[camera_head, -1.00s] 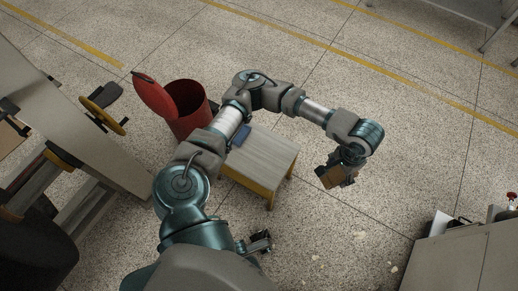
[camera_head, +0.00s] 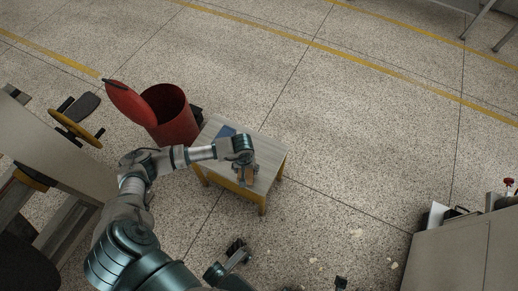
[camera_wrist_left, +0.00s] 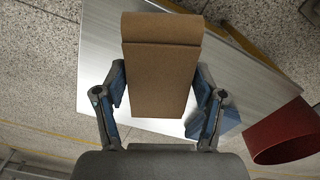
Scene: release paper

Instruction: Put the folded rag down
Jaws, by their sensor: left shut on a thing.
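The folded rag (camera_wrist_left: 160,72) is a brown, flat, block-like piece with a fold across its top end. In the left wrist view it lies between the two fingers of my left gripper (camera_wrist_left: 161,92), which is shut on it. In the head view my left gripper (camera_head: 245,175) and the rag are small and over the stool-like table (camera_head: 268,158), which has a grey top and yellow legs. I cannot tell whether the rag touches the top.
A blue item (camera_head: 226,131) lies on the table's far left part; the left wrist view also shows it (camera_wrist_left: 228,121). A red bin (camera_head: 172,118) with its lid open stands behind on the left. A grey cabinet (camera_head: 455,255) stands at lower right. Speckled floor is open right of the table.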

